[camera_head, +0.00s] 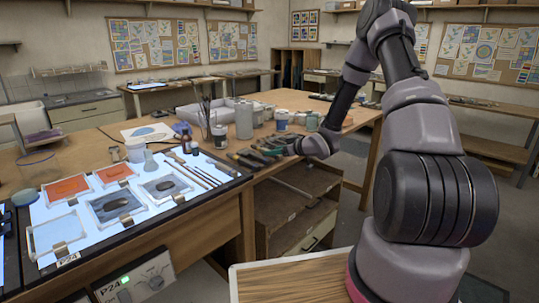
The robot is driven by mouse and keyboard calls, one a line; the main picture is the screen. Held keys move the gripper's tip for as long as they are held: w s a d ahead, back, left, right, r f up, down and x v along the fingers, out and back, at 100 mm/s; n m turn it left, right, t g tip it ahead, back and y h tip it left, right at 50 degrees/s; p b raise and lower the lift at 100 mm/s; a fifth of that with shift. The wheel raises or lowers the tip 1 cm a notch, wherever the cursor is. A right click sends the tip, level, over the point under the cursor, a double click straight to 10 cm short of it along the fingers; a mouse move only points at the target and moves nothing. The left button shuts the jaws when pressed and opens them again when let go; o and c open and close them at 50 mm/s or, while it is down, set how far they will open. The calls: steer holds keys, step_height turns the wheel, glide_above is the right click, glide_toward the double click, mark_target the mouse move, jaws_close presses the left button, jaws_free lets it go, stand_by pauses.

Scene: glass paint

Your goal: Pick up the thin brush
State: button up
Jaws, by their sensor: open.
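Several slim brushes and tools (203,169) lie side by side on the right part of the lit white panel. At this size I cannot tell for sure which one is the thin brush. More brushes stand upright in a pot (207,118) behind the panel. My gripper (287,151) is at the end of my arm, low over the right part of the table near the dark-handled tools. It is apart from the brushes on the panel, to their right. Its fingers are small and partly lost against the tools, and nothing shows held in it.
Framed glass pieces (112,206) with clips cover the left of the light panel (75,242). Open shelving (290,210) stands below.

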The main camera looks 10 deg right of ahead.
steer(key=shift+x, duration=1.05)
jaws_close()
steer(key=shift+r, duration=0.1)
step_height(320, 180, up, 10)
